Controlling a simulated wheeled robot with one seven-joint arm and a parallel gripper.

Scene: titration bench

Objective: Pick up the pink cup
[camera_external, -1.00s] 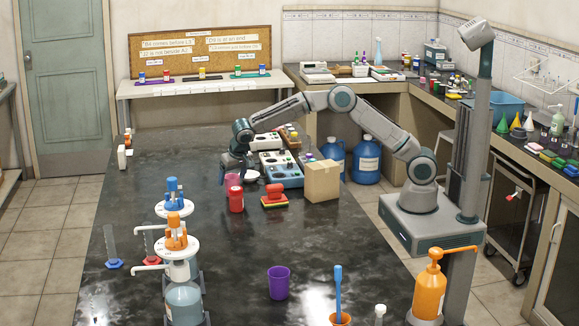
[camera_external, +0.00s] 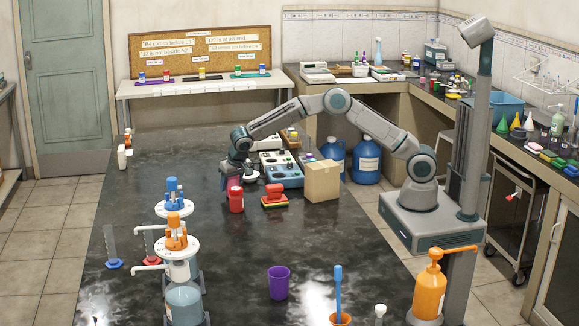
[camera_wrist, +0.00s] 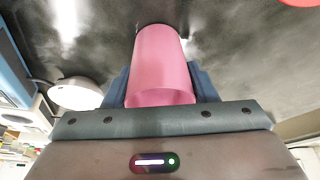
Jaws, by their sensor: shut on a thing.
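The pink cup (camera_wrist: 160,62) fills the middle of the wrist view, between the two blue-grey fingers of my gripper (camera_wrist: 161,84). The fingers press on it from both sides, so my gripper is shut on the cup. In the external view my gripper (camera_external: 233,176) is low over the far middle of the dark bench, just behind a red jar. The cup is mostly hidden there by the gripper and the jar. I cannot tell whether the cup's base touches the bench.
The red jar (camera_external: 236,200) stands close in front of my gripper. A red and yellow block (camera_external: 274,199), a cardboard box (camera_external: 322,181) and a grey device with knobs (camera_external: 281,173) are to the right. A purple cup (camera_external: 278,283) stands nearer. The bench's left middle is clear.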

